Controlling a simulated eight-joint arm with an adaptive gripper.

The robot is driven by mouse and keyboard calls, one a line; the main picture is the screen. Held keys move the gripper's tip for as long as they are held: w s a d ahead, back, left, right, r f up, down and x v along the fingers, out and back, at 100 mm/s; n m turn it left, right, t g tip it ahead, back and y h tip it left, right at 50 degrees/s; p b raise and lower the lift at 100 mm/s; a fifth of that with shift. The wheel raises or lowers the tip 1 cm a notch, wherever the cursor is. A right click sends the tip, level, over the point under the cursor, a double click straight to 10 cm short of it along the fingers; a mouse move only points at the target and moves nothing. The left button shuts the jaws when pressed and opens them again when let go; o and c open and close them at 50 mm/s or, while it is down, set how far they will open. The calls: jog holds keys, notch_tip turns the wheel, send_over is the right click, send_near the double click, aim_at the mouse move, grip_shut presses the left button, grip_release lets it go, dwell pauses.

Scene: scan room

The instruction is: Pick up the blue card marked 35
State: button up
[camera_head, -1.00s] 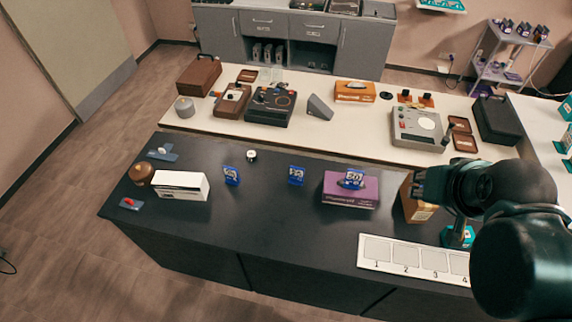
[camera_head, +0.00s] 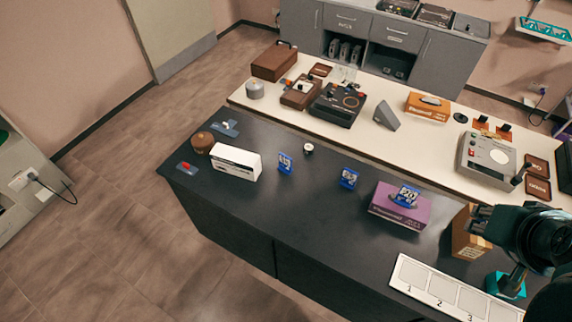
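One card (camera_head: 285,163) is beside the white box, a second card (camera_head: 348,178) is near the counter's middle, and a third card (camera_head: 406,196) stands on top of the purple box. Their white numbers are too small to read surely, so I cannot tell which is marked 35. My gripper (camera_head: 478,226) is at the right, near the brown box and to the right of all three cards. Its fingers are dark and small in this view, so I cannot tell whether they are open or shut.
The purple box (camera_head: 398,213), brown box (camera_head: 468,240) and white numbered tray (camera_head: 412,274) lie at the right of the dark counter (camera_head: 300,225). A white box (camera_head: 236,164) stands left. Bare counter lies around the two left cards. A white table (camera_head: 440,150) with devices is behind.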

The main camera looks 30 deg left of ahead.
jog(key=shift+o, duration=0.3)
jog(key=w+a+n+g+y+b, duration=0.15)
jog(key=w+a+n, duration=0.35)
jog(key=w+a, duration=0.75)
jog(key=n+g+h+b, duration=0.25)
jog(key=n+g, duration=0.35)
jog(key=n, duration=0.6)
send_over(285, 155)
jog(key=shift+y, duration=0.5)
notch_tip(285, 155, down, 29)
jog(key=shift+w+d+f+b, duration=0.1)
jog(key=shift+d+b, duration=0.05)
jog(key=shift+b, duration=0.2)
jog(key=shift+a+f, duration=0.2)
jog(key=shift+f, duration=1.25)
